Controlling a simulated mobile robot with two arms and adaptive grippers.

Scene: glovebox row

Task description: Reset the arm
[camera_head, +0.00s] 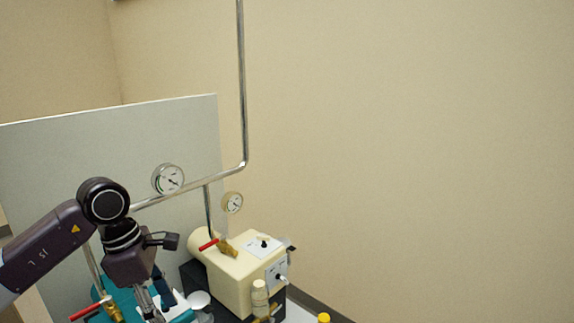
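My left arm comes in from the left, with its dark wrist bent downward. My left gripper (150,303) points down at the bottom edge, over a teal surface with white items. The frame's lower edge cuts off its fingertips, so I cannot tell whether it is open or holds anything. My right gripper is not in view.
A cream machine (238,275) with knobs stands right of my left gripper. Behind are a steel pipe (243,80), a gauge (168,179), a smaller gauge (232,202) and a grey panel (160,130). A yellow cap (324,318) shows below. The right side shows bare wall.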

